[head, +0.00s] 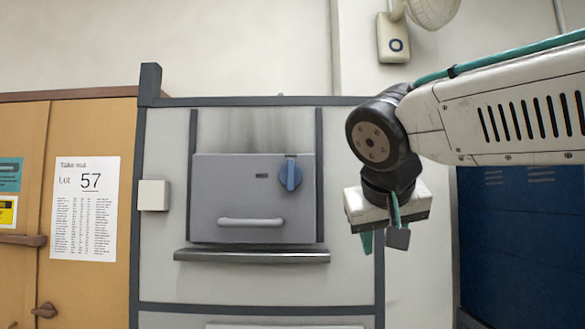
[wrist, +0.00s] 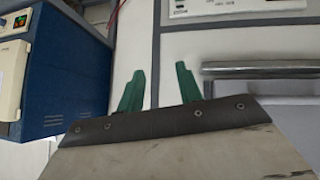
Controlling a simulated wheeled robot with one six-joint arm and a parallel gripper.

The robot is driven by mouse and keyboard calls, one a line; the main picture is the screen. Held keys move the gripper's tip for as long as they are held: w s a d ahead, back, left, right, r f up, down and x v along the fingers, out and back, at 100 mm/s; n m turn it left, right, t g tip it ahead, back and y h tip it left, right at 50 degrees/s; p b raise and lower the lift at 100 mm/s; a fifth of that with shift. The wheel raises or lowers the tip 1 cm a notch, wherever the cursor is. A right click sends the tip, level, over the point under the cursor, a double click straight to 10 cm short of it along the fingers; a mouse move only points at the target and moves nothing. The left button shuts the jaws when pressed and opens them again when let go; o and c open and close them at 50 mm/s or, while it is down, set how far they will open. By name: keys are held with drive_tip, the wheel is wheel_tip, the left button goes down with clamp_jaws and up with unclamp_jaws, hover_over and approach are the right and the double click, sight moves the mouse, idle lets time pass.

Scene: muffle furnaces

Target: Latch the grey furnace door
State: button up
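The grey furnace door (head: 252,190) is down between two dark vertical rails in the head view, above a metal ledge (head: 252,256). It has a pale horizontal handle (head: 251,222) low on its face and a small dark slot. A blue latch knob (head: 290,176) sits at its upper right, with its long side upright. Whether it is engaged cannot be told. My gripper (head: 385,240) is to the right of the door and lower than the knob, apart from both. In the wrist view its green fingers (wrist: 160,88) stand apart with nothing between them.
A white box (head: 154,195) is left of the door. An orange cabinet (head: 92,280) with a "Lot 57" sheet (head: 84,208) stands further left. A blue cabinet (head: 520,240) is at right. The wrist view shows a blue unit (wrist: 70,75) and a metal bar (wrist: 262,68).

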sight(290, 170)
drive_tip(key=w+a+r+t+y, duration=0.1)
drive_tip(key=w+a+r+t, duration=0.1)
drive_tip(key=a+r, duration=0.55)
drive_tip(key=w+a+r+t+y, duration=0.1)
drive_tip(key=w+a+r+t, duration=0.2)
drive_tip(key=a+r, duration=0.45)
drive_tip(key=x, duration=0.6)
drive_tip(key=shift+w+d+r, duration=0.1)
drive_tip(key=shift+w+r, duration=0.05)
drive_tip(key=shift+w, duration=0.6)
clamp_jaws()
